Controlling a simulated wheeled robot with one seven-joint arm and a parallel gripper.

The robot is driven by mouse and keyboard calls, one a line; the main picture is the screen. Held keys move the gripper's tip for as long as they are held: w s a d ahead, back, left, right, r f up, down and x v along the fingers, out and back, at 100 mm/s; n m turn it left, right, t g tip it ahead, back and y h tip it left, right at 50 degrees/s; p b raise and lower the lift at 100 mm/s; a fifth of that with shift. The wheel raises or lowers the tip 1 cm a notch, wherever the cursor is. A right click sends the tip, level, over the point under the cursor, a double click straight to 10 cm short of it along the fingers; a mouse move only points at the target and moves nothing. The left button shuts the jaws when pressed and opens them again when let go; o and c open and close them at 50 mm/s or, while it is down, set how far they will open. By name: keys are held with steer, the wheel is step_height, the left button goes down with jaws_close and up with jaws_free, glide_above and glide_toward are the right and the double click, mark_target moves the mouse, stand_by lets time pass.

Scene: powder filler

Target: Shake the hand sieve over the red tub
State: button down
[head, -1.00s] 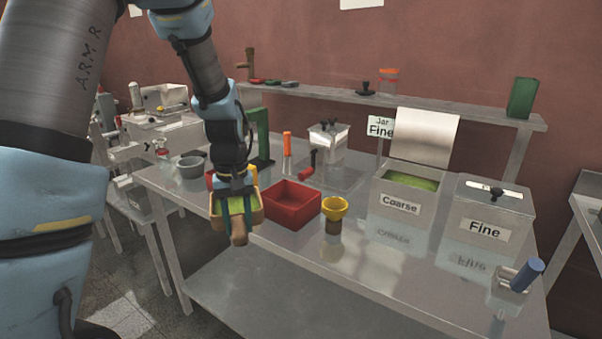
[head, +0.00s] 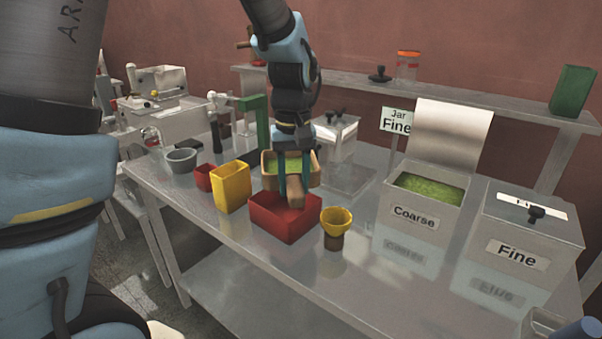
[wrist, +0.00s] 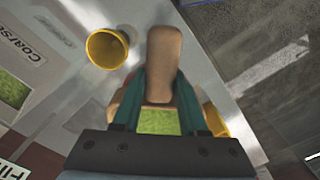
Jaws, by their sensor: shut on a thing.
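My gripper (head: 294,188) is shut on the wooden handle of the hand sieve. The hand sieve (head: 268,178) has a tan wooden frame and holds green powder. In the head view it is above the back part of the red tub (head: 272,222), which stands on the steel table. The tub's inside is partly hidden by the sieve and gripper. In the wrist view the sieve's handle (wrist: 163,55) sticks out between the gripper's fingers (wrist: 158,110), and green powder (wrist: 158,122) shows behind them.
A yellow container (head: 231,188) stands just left of the tub, and a yellow funnel on a jar (head: 336,222) stands just right of it. The open Coarse bin (head: 415,219) and closed Fine bin (head: 522,254) are farther right. The table front (head: 300,275) is clear.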

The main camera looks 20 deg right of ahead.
steer(key=shift+f+b, duration=1.8)
steer(key=shift+f, duration=0.15)
steer(key=shift+w, duration=0.15)
